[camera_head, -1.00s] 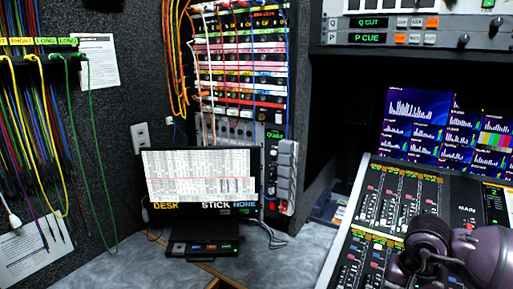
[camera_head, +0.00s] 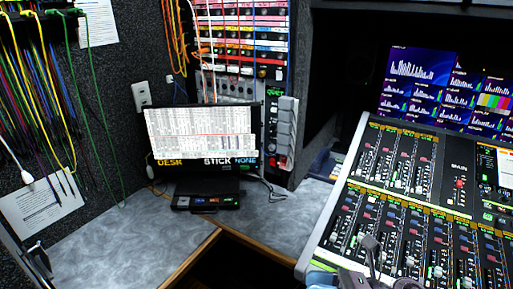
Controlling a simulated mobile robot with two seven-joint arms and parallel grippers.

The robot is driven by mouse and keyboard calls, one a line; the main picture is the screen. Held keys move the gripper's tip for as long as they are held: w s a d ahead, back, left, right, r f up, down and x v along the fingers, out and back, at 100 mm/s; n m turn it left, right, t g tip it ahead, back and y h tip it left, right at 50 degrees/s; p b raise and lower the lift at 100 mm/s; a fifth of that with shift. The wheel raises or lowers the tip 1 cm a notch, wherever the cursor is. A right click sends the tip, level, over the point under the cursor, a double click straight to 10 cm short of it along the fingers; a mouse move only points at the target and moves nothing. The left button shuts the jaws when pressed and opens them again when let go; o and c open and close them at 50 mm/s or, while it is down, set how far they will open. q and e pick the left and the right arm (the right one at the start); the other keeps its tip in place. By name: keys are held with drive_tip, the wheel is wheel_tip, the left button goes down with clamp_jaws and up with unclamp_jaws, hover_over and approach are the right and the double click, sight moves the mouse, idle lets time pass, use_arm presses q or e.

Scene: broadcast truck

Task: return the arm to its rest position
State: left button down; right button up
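Part of what looks like my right arm, a grey and dark piece (camera_head: 372,268), shows at the bottom edge in front of the mixing console. It overlaps the console's near edge in the picture. My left gripper is not clearly in view.
The mixing console (camera_head: 400,222) fills the right side below a monitor wall (camera_head: 445,90). A small screen (camera_head: 200,135) and a dark button box (camera_head: 205,202) stand on the grey desk (camera_head: 120,240). Cables hang at left; a dark object (camera_head: 38,262) shows lower left.

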drive_tip(key=w+d+f+m+t+h, duration=0.1)
drive_tip(key=d+f+m+t+h, duration=0.45)
drive_tip(key=m, duration=0.75)
drive_tip(key=d+f+m+t+h, duration=0.1)
drive_tip(key=d+m+t+h, duration=0.25)
drive_tip(key=m+t, duration=0.7)
drive_tip(key=s+d+f+m+g+h, duration=0.3)
drive_tip(key=s+f+m, duration=0.3)
drive_tip(key=m, duration=0.4)
drive_tip(key=s+d+f+m+g+h, duration=0.4)
drive_tip(key=s+f+m+g+h, duration=0.2)
drive_tip(key=f+m, duration=0.3)
drive_tip(key=shift+f+m, duration=0.15)
drive_tip(key=shift+m, duration=0.7)
drive_tip(key=shift+s, duration=0.1)
